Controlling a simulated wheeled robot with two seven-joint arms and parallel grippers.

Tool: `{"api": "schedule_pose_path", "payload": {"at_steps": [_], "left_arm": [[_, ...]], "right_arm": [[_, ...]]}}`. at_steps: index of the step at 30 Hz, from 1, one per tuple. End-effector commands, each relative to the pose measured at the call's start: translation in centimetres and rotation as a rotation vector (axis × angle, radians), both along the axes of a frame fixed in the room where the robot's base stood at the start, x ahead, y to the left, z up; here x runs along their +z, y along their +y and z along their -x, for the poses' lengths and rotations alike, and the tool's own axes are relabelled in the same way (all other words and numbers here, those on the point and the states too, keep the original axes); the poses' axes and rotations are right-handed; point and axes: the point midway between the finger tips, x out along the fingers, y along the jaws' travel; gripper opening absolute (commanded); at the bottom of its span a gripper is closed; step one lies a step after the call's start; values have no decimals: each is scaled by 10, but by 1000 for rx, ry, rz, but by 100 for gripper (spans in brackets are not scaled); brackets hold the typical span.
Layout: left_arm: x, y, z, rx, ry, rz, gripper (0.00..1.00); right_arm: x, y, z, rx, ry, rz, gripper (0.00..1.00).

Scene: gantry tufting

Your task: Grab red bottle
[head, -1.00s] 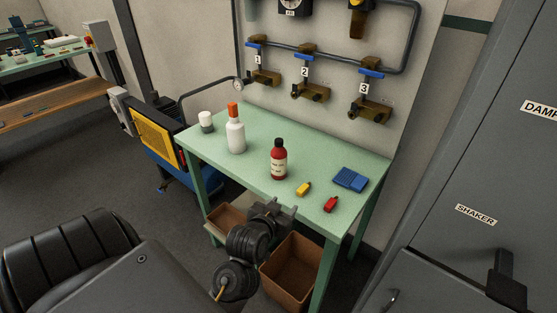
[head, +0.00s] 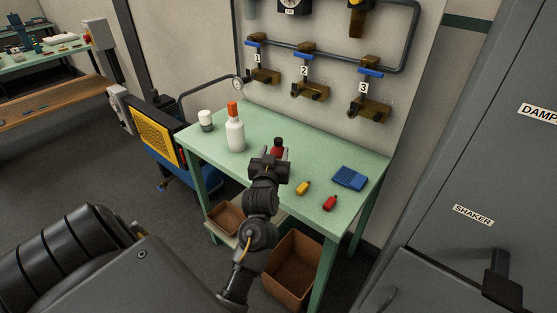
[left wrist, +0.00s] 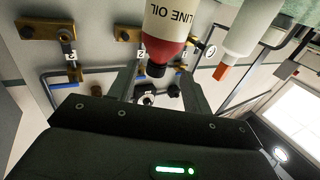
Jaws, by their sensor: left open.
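The red bottle (head: 278,143) stands on the green table, and only its dark cap and a little red show in the head view. My left gripper (head: 271,158) is in front of it and hides the rest. In the left wrist view the bottle (left wrist: 172,22) appears upside down, with a "LINE OIL" label, red shoulder and black cap. It lines up between the two open fingers (left wrist: 158,88). I cannot tell whether a finger touches it. My right gripper is not in view.
A white bottle with orange cap (head: 235,134) stands left of the red one, and a small white-capped jar (head: 205,120) further left. A yellow item (head: 302,188), a small red item (head: 329,203) and a blue case (head: 348,178) lie right on the table (head: 220,165). Valves hang behind.

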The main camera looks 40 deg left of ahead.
Motion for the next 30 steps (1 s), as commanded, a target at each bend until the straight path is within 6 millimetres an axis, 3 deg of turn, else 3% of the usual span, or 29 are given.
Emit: {"api": "schedule_pose_path", "payload": {"at_steps": [5,15,23,30], "left_arm": [[3,2,-5,0,-1,-1,49],[9,22,-44,0,1,0,49],[7,23,-47,0,-1,1,49],[7,23,-47,-1,1,1,21]], "right_arm": [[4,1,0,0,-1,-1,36],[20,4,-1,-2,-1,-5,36],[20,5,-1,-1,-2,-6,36],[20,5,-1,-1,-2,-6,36]]}}
